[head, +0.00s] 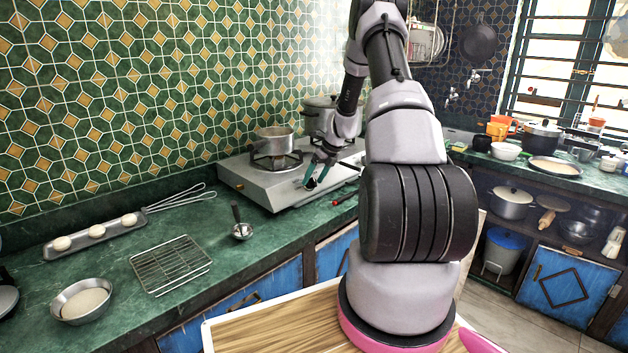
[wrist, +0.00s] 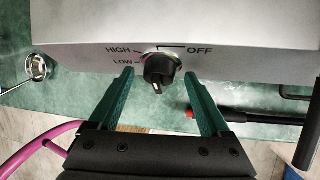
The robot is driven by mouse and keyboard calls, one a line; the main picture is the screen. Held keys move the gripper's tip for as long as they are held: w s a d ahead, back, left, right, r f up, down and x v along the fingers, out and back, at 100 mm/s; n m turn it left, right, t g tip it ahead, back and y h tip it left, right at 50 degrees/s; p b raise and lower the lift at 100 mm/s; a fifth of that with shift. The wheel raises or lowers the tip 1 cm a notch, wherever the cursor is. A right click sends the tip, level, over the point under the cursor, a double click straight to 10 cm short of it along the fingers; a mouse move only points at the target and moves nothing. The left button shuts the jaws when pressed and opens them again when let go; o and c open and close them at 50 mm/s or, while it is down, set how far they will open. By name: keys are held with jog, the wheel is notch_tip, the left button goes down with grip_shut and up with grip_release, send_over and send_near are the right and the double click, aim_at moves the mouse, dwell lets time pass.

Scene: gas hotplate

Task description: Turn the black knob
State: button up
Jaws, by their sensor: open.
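The black knob (wrist: 160,70) sits on the front face of the silver gas hotplate (head: 260,184). In the wrist view the hotplate panel (wrist: 240,30) carries the marks HIGH, LOW and OFF around the knob. My gripper (wrist: 160,85) is open, with one green finger to the left of the knob and one to the right, both apart from it. In the head view my gripper (head: 316,178) is at the hotplate's front, and the knob cannot be made out clearly there.
A saucepan (head: 273,142) stands on the hotplate's left burner, and a larger pot (head: 322,115) stands behind on the right. A red-tipped tool (wrist: 205,113) lies on the green counter below the knob. A ladle (head: 241,228) and wire rack (head: 170,264) lie left.

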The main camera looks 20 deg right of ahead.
jog(key=shift+f, duration=0.25)
grip_shut()
jog(key=shift+a, duration=0.1)
